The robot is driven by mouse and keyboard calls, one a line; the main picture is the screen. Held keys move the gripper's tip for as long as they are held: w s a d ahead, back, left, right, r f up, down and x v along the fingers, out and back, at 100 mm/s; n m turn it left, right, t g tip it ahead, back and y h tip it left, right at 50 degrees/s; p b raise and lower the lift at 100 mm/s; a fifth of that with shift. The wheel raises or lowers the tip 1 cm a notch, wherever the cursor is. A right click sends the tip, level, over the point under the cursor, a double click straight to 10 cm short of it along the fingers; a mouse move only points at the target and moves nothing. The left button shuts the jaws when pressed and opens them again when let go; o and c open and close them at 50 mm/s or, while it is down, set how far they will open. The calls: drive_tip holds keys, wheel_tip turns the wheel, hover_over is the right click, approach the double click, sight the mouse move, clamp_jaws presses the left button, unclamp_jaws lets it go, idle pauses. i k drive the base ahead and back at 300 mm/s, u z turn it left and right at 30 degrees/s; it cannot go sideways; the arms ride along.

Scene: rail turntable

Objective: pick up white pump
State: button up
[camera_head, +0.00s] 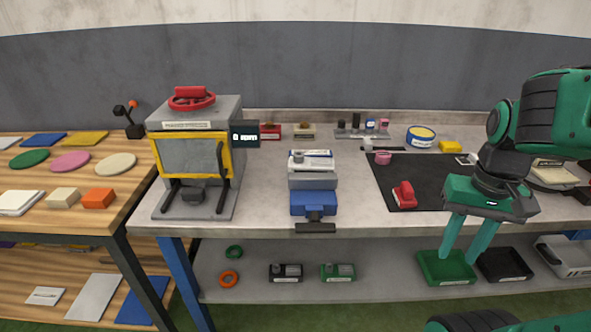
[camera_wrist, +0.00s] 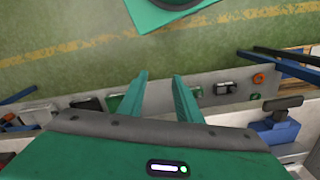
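A small white block-shaped unit with a label, which looks like the white pump (camera_head: 311,155), sits on top of the blue and grey vise (camera_head: 313,201) at the middle of the workbench. Its details are too small to be certain. My gripper (camera_head: 461,256) is to the right of it, in front of the bench edge, pointing down. Its two green fingers are apart with nothing between them, as the wrist view (camera_wrist: 160,75) also shows. The pump is not clearly visible in the wrist view.
A grey press machine (camera_head: 198,117) stands left of the vise. A black mat (camera_head: 430,170) with a red tool (camera_head: 404,194) lies to the right. Black (camera_head: 286,272) and green (camera_head: 338,272) units and bins (camera_head: 446,268) sit on the lower shelf.

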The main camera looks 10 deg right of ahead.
sight(297, 164)
drive_tip(key=u, duration=2.2)
drive_tip(key=k, duration=0.65)
drive_tip(key=z, duration=0.95)
drive_tip(key=i, duration=0.85)
drive_tip(key=z, duration=0.05)
